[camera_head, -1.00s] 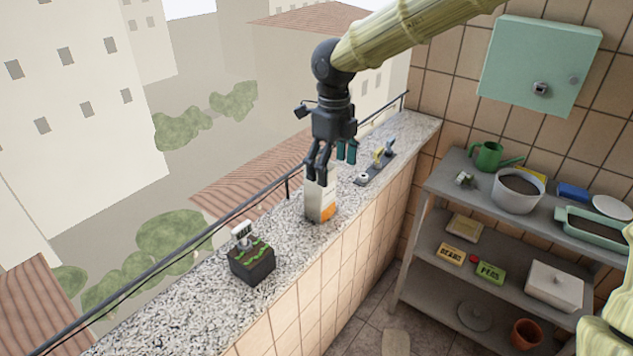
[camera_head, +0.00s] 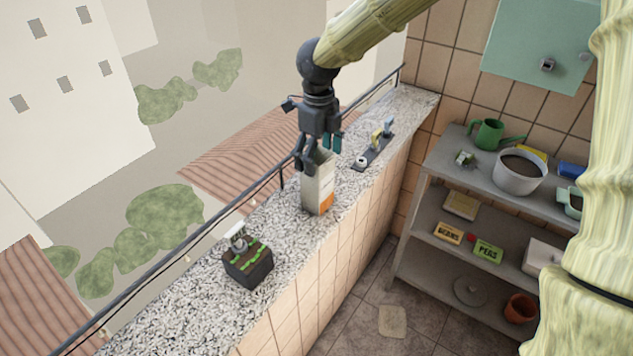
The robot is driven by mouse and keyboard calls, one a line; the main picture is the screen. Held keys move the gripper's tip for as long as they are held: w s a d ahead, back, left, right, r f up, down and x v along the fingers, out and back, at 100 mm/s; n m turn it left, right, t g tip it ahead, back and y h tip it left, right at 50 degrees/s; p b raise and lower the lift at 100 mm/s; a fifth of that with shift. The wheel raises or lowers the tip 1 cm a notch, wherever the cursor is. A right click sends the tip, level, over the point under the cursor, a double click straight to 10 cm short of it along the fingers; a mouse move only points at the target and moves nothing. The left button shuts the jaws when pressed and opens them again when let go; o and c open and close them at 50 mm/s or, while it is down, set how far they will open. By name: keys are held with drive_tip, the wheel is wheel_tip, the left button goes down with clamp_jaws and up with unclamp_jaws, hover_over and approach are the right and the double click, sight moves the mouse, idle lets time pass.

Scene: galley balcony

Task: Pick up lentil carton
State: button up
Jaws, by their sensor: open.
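The carton (camera_head: 318,188), white-grey with an orange patch low on its side, stands upright on the speckled stone ledge (camera_head: 213,297). Any label on it is too small to read. My gripper (camera_head: 312,163) points down at the carton's top from above. It is open, with dark fingers at the upper left of the carton and a teal-tipped part to the right. The fingers overlap the carton's top edge in the picture; I cannot tell whether they touch it.
A dark planter box (camera_head: 248,265) stands nearer on the ledge. A dark tray with small items (camera_head: 368,153) lies farther along. A railing (camera_head: 150,275) runs along the outer edge. Grey shelves (camera_head: 430,208) stand at right, holding a green watering can (camera_head: 487,133) and a pot (camera_head: 519,174).

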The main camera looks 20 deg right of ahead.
sight(317, 182)
drive_tip(key=shift+s+f+p, duration=0.35)
drive_tip(key=shift+f+p, duration=0.05)
drive_tip(key=shift+p, duration=0.1)
drive_tip(key=f, duration=0.1)
drive_tip(key=f+p, duration=0.1)
drive_tip(key=f, duration=0.1)
drive_tip(key=shift+a+f+p, duration=0.3)
drive_tip(key=shift+s+d+f, duration=0.1)
drive_tip(key=shift+f, duration=0.15)
drive_tip(key=c, duration=0.9)
